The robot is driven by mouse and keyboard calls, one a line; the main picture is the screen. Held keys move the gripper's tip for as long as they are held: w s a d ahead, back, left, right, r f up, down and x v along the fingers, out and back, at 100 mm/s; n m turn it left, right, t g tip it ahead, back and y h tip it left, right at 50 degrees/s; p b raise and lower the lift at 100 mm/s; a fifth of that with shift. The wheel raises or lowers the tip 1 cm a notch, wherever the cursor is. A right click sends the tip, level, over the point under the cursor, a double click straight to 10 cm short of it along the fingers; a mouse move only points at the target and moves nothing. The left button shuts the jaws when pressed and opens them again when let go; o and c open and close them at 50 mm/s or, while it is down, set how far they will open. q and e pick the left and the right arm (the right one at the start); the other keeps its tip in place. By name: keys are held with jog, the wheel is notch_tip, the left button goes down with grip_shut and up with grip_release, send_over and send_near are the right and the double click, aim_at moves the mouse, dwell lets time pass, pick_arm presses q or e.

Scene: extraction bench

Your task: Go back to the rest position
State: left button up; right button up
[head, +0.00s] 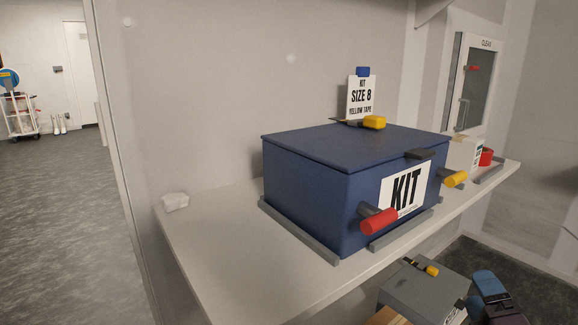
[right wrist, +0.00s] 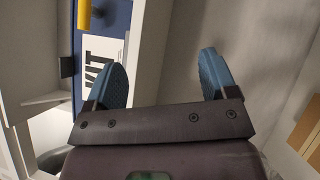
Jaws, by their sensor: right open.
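My right gripper (head: 487,284) shows at the lower right of the head view, in front of and below the shelf edge. In the right wrist view its two blue fingers (right wrist: 163,80) are spread apart with nothing between them. The blue KIT box (head: 305,190) stands closed on the shelf, apart from my gripper. It has a red-ended handle (head: 378,221) and a yellow-ended handle (head: 454,179). The box also shows in the right wrist view (right wrist: 112,17), beyond the left finger. My left gripper is not in view.
A sign (head: 361,97) stands behind the box lid. A red cup-like item (head: 486,157) is at the shelf's right. A grey box (head: 415,291) sits below, close to my right gripper.

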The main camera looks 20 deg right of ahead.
pick_arm(q)
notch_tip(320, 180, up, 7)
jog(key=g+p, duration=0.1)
jog(key=p, duration=1.1)
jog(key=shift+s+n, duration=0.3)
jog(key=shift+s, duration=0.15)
pick_arm(e)
jog(key=s+a+f+m+g+y, duration=0.3)
jog(key=s+a+f+m, duration=0.3)
jog(key=s, duration=0.5)
jog(key=s+a+f+m+g+y, duration=0.3)
jog(key=s+a+f+m+g, duration=0.2)
jog(key=s+a+m, duration=0.5)
notch_tip(320, 180, down, 2)
jog(key=shift+s+a+f+g, duration=0.1)
jog(key=shift+s+a+g, duration=0.2)
jog(key=shift+s+a, duration=0.65)
